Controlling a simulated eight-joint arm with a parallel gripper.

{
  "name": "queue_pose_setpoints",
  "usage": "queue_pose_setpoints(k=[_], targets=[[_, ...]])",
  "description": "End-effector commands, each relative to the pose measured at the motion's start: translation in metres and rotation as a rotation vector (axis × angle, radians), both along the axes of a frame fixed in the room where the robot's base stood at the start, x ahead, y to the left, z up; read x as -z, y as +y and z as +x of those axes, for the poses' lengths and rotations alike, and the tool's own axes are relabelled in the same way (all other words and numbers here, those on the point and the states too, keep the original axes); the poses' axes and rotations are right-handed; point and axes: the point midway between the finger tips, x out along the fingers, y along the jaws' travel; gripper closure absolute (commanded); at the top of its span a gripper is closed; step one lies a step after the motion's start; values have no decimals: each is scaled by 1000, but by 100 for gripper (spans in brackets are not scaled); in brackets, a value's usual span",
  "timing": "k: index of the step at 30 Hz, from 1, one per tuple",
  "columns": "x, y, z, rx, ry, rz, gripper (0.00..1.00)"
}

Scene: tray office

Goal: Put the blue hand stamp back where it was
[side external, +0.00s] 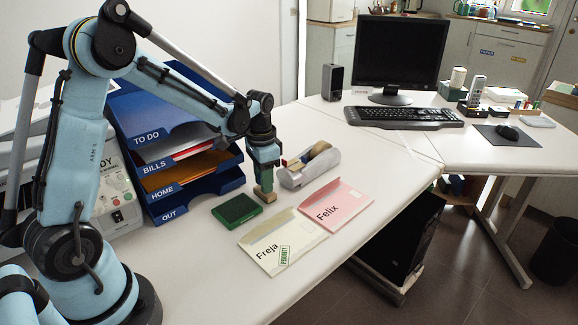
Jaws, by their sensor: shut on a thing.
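My gripper (267,180) points down over the desk, between the letter trays and the tape dispenser. It is shut on a hand stamp (264,194), whose tan lower block shows below the fingers. The fingers hide most of the handle, and I cannot make out a blue colour on it. The stamp's lower end is close to the desk top; I cannot tell whether it touches. A green ink pad (237,210) lies just left of and nearer than the stamp. A cream envelope marked Freja (283,242) bears a green print. A pink envelope marked Felix (336,205) lies beside it.
A grey tape dispenser (309,166) stands close right of my gripper. Blue stacked letter trays (205,203) stand behind left, labelled TO DO, BILLS, HOME and OUT. A keyboard (404,117) and monitor (401,55) are farther back. The desk right of the envelopes is clear up to its edge.

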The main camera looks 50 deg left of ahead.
Motion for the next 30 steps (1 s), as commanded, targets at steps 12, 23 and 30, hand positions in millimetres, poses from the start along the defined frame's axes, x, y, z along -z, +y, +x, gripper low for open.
queue_pose_setpoints(k=[12,23,30], targets=[[3,0,0,0,0,0,57],[2,0,0,0,0,0,44],[-17,0,0,0,0,0,44]])
